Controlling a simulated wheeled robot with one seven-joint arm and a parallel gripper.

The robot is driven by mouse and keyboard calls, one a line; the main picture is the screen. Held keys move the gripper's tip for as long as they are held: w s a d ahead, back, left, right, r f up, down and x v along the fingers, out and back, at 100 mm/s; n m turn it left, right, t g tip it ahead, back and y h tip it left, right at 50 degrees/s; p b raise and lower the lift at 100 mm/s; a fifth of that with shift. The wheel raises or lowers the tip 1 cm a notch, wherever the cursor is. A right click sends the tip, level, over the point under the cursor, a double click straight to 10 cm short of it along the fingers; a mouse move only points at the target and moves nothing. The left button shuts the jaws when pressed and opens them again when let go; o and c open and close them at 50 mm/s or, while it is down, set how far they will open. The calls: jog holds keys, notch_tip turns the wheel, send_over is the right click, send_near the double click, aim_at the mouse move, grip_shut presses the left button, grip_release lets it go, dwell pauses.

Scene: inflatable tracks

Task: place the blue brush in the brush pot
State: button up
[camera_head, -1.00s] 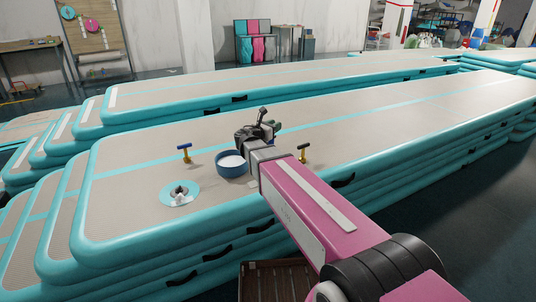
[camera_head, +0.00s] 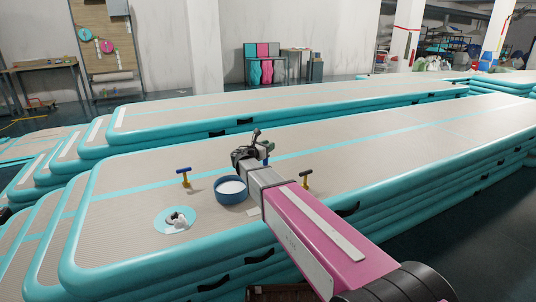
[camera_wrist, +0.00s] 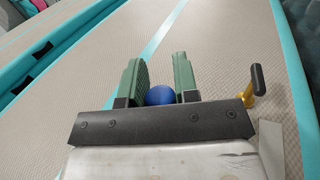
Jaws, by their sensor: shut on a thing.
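In the wrist view, my gripper (camera_wrist: 159,72) has its two green fingers on either side of a rounded blue end of the blue brush (camera_wrist: 160,96); the rest of the brush is hidden. In the head view, my gripper (camera_head: 267,151) is above the mat, behind and to the right of the brush pot, mostly hidden by its own wrist. The brush pot (camera_head: 231,197) is a round blue bowl, pale inside, standing upright on the mat just left of my arm.
A teal disc with small pale and dark items (camera_head: 175,220) lies front left. The mat (camera_head: 400,150) is clear farther right.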

jog(key=shift+f, duration=1.65)
jog(key=o, duration=0.9)
jog(key=shift+f, duration=0.1)
jog(key=shift+o, duration=0.2)
jog(key=v, duration=1.2)
